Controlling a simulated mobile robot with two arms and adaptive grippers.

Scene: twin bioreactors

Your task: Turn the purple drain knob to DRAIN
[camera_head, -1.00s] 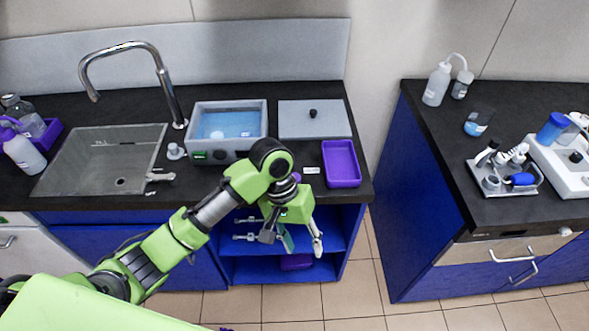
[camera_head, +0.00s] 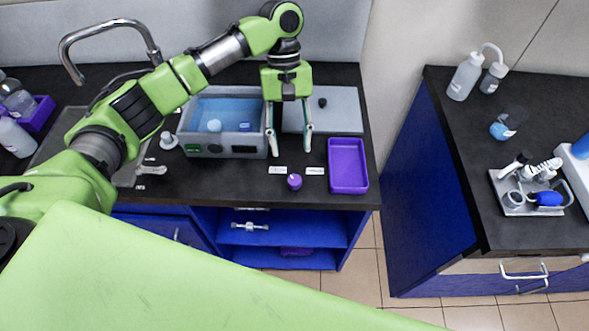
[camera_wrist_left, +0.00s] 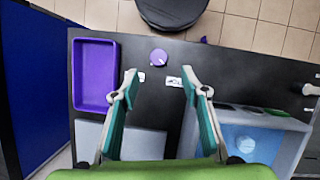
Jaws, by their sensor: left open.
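The purple drain knob (camera_head: 294,181) sits near the front edge of the black counter, with two small white labels (camera_head: 278,170) behind it. It also shows in the left wrist view (camera_wrist_left: 159,57), beyond the fingertips, with a small white mark on its top. The label text is too small to read. My left gripper (camera_head: 289,143) points down over the counter, behind the knob and above the labels. Its two fingers are apart with nothing between them, also in the left wrist view (camera_wrist_left: 158,78). It does not touch the knob. My right gripper is not in view.
A water bath (camera_head: 222,150) stands left of the gripper. A grey lid plate (camera_head: 345,118) lies behind it, and a purple tray (camera_head: 348,187) lies right of the knob. A sink and faucet (camera_head: 155,55) are at left. The counter around the knob is clear.

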